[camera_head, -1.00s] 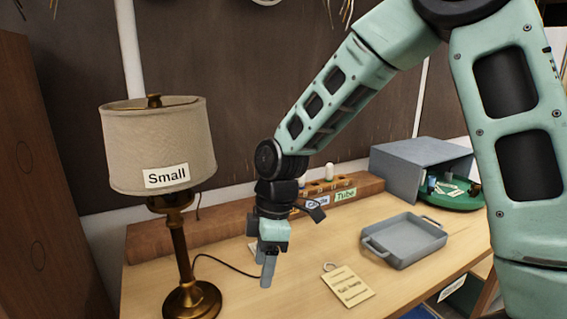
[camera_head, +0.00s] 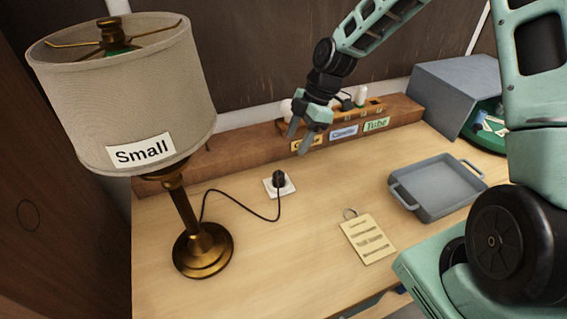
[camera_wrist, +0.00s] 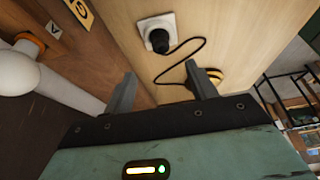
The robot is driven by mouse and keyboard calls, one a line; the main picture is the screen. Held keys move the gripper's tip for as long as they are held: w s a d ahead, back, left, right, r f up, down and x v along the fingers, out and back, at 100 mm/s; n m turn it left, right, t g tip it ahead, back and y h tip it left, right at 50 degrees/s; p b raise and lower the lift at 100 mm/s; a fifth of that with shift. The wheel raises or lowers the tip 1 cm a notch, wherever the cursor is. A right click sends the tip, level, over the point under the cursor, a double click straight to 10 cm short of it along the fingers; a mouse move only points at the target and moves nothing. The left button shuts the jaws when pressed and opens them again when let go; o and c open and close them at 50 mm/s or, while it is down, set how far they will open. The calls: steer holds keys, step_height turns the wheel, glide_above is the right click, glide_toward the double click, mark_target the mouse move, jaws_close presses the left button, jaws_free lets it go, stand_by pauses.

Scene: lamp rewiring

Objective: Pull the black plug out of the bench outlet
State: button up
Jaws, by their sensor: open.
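The black plug (camera_head: 279,178) sits in the white bench outlet (camera_head: 288,188) on the wooden bench top. Its black cord (camera_head: 243,203) runs left to the brass base of the lamp (camera_head: 203,250), whose shade is labelled "Small". My gripper (camera_head: 297,141) is open and empty, above and behind the plug, near the wooden rack. In the wrist view the plug (camera_wrist: 160,42) and outlet (camera_wrist: 150,24) show beyond my gripper (camera_wrist: 160,90), apart from its fingers. The lamp base also shows there (camera_wrist: 213,76).
A wooden rack (camera_head: 405,115) with labels including "Candle" and "Tube" runs along the back. A grey tray (camera_head: 437,190) and a tan tag card (camera_head: 368,238) lie to the right. A grey box (camera_head: 455,95) stands at the back right. The bench front (camera_head: 270,270) is clear.

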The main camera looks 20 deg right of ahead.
mark_target(281, 173)
steer(key=p+x, duration=0.3)
steer(key=x, duration=1)
steer(key=c, duration=1)
steer(key=shift+r, duration=0.1)
steer(key=shift+c, duration=0.3)
steer(key=shift+r, duration=0.15)
steer(key=shift+r+p, duration=1.4)
steer(key=shift+r, duration=0.8)
